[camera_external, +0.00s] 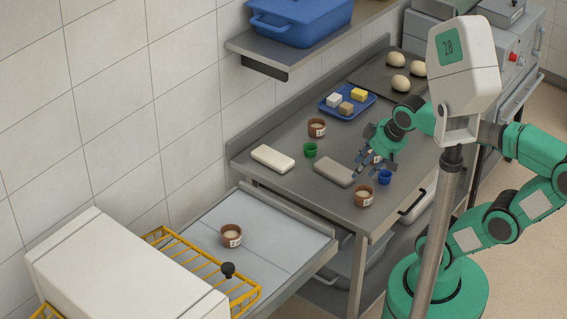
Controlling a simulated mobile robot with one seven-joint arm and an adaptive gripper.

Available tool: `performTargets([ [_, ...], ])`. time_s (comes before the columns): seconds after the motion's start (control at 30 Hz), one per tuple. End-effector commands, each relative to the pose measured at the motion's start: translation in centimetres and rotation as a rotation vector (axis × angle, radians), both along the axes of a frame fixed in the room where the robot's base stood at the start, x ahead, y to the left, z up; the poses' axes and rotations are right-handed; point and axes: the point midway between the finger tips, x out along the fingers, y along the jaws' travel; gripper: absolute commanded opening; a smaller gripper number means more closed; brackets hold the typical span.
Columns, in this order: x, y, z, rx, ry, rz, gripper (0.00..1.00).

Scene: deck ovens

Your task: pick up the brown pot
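Three small brown pots with pale contents and a white label show. One brown pot (317,128) stands at the back of the steel table, near the blue tray. A second brown pot (363,197) stands near the table's front edge. A third brown pot (231,236) stands on the lower grey surface at the left. My gripper (364,168) is over the middle of the table, pointing down, between the first two pots and apart from both. Its fingers look spread, with no pot between them. Something small and pale partly shows behind the fingers, too hidden to identify.
A grey block (334,172), a white block (273,158), a green cup (310,150) and a blue cup (385,177) stand near my gripper. A blue tray (329,110) holds three small blocks. Dough balls (397,60) lie behind. A yellow wire rack (205,262) borders the lower surface.

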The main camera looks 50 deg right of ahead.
Motion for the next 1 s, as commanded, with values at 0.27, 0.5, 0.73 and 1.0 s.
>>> performTargets([
  [0.27,0.0,0.0,0.0,0.0,0.0,0.0,0.76],
  [0.5,0.0,0.0,0.0,0.0,0.0,0.0,0.76],
  [0.73,1.0,-0.7,0.1,-0.003,0.027,-0.016,0.76],
  [1.0,4.4,-3.5,-0.7,-0.005,0.123,-0.078,0.76],
])
